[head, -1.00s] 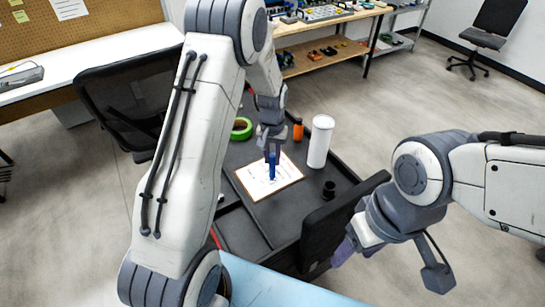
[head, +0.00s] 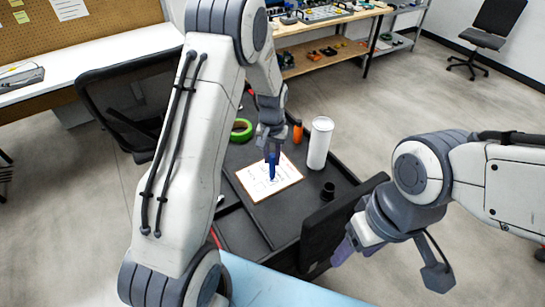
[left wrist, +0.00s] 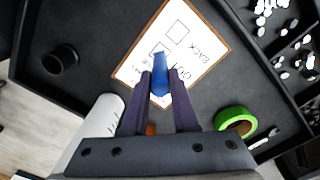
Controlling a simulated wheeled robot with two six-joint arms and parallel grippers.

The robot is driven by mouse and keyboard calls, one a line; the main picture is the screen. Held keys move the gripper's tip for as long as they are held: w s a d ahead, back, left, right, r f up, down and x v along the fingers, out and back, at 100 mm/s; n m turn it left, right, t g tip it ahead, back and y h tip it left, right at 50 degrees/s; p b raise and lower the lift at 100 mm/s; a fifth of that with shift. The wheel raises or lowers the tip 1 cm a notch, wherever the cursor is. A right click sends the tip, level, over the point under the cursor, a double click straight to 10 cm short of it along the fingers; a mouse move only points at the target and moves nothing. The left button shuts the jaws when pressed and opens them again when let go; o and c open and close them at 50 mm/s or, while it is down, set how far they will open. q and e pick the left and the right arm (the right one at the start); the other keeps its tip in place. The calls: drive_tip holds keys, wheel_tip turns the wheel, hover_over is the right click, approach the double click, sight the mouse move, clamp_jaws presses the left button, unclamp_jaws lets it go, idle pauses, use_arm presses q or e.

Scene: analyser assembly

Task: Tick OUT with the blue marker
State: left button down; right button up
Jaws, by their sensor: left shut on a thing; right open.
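My left gripper (head: 271,150) is shut on the blue marker (head: 272,170) and holds it over the whiteboard (head: 255,190), a white sheet with a brown edge on the black table. In the left wrist view the marker (left wrist: 160,75) sits between the two fingers (left wrist: 160,88), pointing at the board (left wrist: 205,55). The board shows a drawn square beside the word BACK and another word and box partly hidden by the marker. I cannot tell whether the tip touches the board. My right gripper (head: 343,249) is open and empty, right of the table.
On the table stand a white cylinder (head: 319,143), an orange bottle (head: 297,131), a green tape roll (head: 241,130) and a small black cup (head: 328,190). The left wrist view shows a tray with several small white pieces (left wrist: 285,60).

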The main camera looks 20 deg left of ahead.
use_arm(q)
drive_tip(key=shift+r+p, duration=2.15)
drive_tip(key=shift+r, duration=0.9)
